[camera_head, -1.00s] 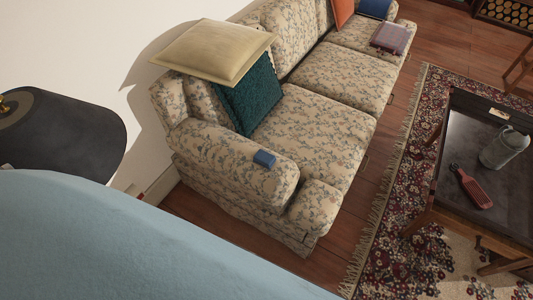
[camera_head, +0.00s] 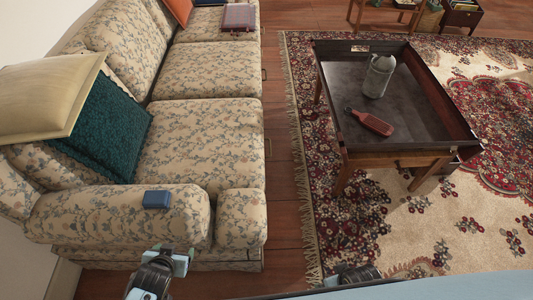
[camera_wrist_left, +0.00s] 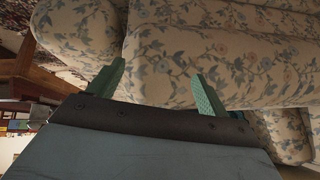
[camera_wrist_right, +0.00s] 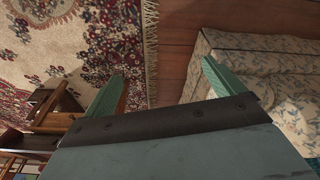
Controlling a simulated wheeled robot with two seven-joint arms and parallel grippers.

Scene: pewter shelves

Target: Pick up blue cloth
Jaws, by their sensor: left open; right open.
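A small blue block-like item (camera_head: 157,199), which may be the folded blue cloth, lies on top of the sofa's near armrest (camera_head: 110,218) in the head view. My left gripper (camera_head: 172,254) is just in front of that armrest, nearer to me than the blue item and apart from it. In the left wrist view the left gripper (camera_wrist_left: 160,88) is open and empty, with floral upholstery beyond its fingers; the blue item does not show there. My right gripper (camera_head: 352,274) is low over the rug's edge. In the right wrist view the right gripper (camera_wrist_right: 162,84) is open and empty.
The floral sofa (camera_head: 210,72) holds a cream cushion (camera_head: 45,95), a green cushion (camera_head: 115,125) and a plaid item (camera_head: 239,17). A tray-topped table (camera_head: 440,105) with a grey jug (camera_head: 379,75) and a red brush (camera_head: 371,122) stands right. Wooden floor (camera_head: 284,160) lies between.

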